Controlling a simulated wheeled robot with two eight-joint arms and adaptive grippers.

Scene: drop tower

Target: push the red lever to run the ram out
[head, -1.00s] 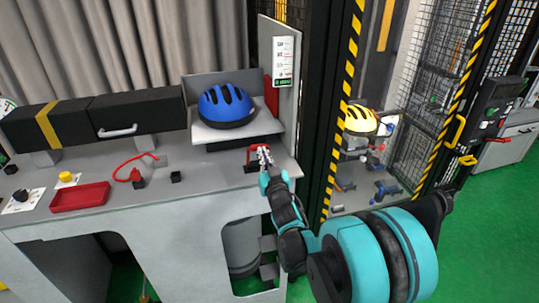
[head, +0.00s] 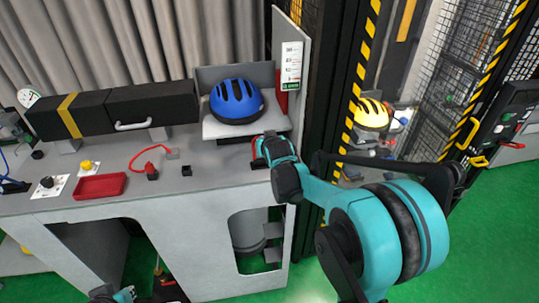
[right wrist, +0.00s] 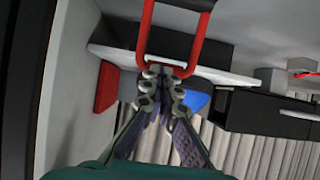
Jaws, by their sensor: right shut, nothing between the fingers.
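The red lever (head: 254,150) is at the right end of the grey bench, mostly hidden behind my right gripper in the head view. In the right wrist view it is a red U-shaped handle (right wrist: 142,35). My right gripper (right wrist: 166,70) is shut and empty, its fingertips at the handle's crossbar. They look touching or very close. In the head view the right gripper (head: 272,148) covers its own fingertips. The ram cannot be made out. A teal and black part, seemingly of my left gripper (head: 112,293), shows at the bottom edge; its fingers cannot be made out.
A blue helmet (head: 236,100) sits on a pale ledge behind the lever. A sign panel (head: 293,65) and the striped tower frame (head: 363,65) stand close on the right. A yellow helmet (head: 371,113) is inside the tower. A red tray (head: 100,187) lies on the bench's left.

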